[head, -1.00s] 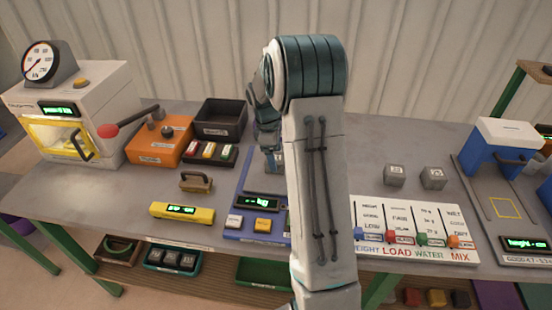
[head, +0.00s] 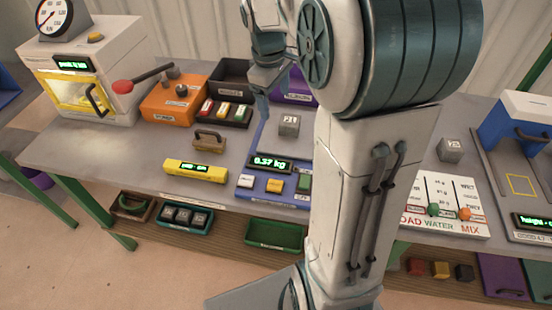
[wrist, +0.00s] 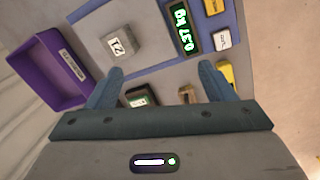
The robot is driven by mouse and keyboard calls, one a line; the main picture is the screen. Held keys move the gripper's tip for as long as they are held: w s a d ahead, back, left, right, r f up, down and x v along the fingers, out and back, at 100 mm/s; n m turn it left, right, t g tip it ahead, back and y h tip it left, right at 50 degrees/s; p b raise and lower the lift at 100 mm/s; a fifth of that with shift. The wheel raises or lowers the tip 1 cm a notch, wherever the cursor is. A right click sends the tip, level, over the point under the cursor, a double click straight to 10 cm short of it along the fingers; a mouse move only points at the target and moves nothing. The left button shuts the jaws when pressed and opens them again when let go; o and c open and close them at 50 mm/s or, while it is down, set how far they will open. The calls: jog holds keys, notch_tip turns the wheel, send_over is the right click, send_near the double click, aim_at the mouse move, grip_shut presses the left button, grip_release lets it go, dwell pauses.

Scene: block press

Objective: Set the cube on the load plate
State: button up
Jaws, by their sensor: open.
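A grey cube marked 21 (head: 289,124) rests on the grey plate of a blue scale (head: 262,133). The scale's display (head: 269,163) reads 0.37 kg. In the wrist view the cube (wrist: 119,42) sits beyond the fingertips, apart from both fingers. My gripper (head: 262,102) is open and empty, raised above and to the left of the cube; its two spread fingers also show in the wrist view (wrist: 160,73). Another grey cube (head: 450,149) stands on the bench right of my arm. Which plate is the load plate, I cannot tell for sure.
A blue-framed station with a yellow square outline (head: 521,184) stands at the right. A black bin (head: 232,75), a purple bin (wrist: 58,72), an orange box (head: 174,103) and a yellow bar (head: 196,171) surround the scale. My arm hides the middle of the bench.

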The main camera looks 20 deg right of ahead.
jog(key=s+a+m+t, duration=0.1)
jog(key=s+a+m, duration=0.1)
jog(key=s, duration=0.4)
jog(key=s+a+f+m+y, duration=0.1)
jog(key=s+a+m, duration=0.2)
jog(key=s, duration=0.3)
jog(key=s+a+f+m+t, duration=0.1)
jog(key=s+a+m, duration=0.1)
jog(key=s, duration=0.4)
jog(key=shift+s+a+t, duration=0.15)
jog(key=shift+a+t, duration=0.1)
jog(key=shift+t, duration=0.05)
